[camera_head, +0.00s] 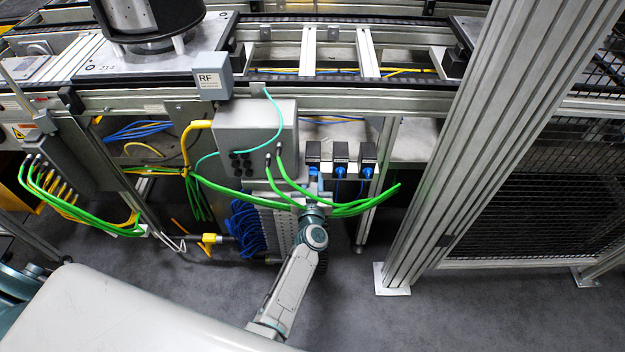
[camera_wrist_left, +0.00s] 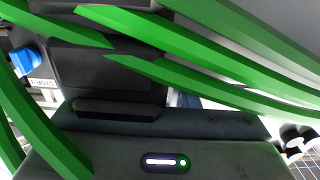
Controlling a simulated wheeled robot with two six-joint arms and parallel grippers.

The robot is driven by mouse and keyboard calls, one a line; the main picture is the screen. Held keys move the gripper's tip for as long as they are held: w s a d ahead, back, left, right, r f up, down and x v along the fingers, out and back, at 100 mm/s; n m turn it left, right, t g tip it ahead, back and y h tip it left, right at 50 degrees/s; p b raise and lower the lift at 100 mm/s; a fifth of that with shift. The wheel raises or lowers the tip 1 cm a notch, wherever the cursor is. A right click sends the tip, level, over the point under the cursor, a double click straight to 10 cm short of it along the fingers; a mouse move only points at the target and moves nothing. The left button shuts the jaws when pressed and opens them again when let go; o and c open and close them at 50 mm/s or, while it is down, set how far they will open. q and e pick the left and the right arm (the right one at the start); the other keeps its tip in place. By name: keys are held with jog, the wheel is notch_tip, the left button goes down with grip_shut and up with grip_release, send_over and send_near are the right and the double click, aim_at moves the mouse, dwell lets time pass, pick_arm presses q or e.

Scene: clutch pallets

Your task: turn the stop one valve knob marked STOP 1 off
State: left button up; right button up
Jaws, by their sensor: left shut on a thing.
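Three dark valves with blue knobs stand in a row under the conveyor edge: the leftmost knob (camera_head: 313,171), the middle knob (camera_head: 340,172) and the right knob (camera_head: 367,172). The held knob's angle is hidden. My right gripper is out of view.
Green cables (camera_head: 350,208) from a grey box (camera_head: 255,140) pass in front of the gripper, and cross the left wrist view (camera_wrist_left: 200,70). A metal post (camera_head: 460,150) stands to the right. Blue hoses (camera_head: 247,225) hang at the left. The floor in front is clear.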

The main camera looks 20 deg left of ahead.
pick_arm(q)
jog(key=shift+n, duration=0.4)
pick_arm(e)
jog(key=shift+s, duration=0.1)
pick_arm(q)
jog(key=shift+n, duration=1.9)
jog(key=shift+n+b, duration=1.1)
jog(key=shift+n, duration=5.7)
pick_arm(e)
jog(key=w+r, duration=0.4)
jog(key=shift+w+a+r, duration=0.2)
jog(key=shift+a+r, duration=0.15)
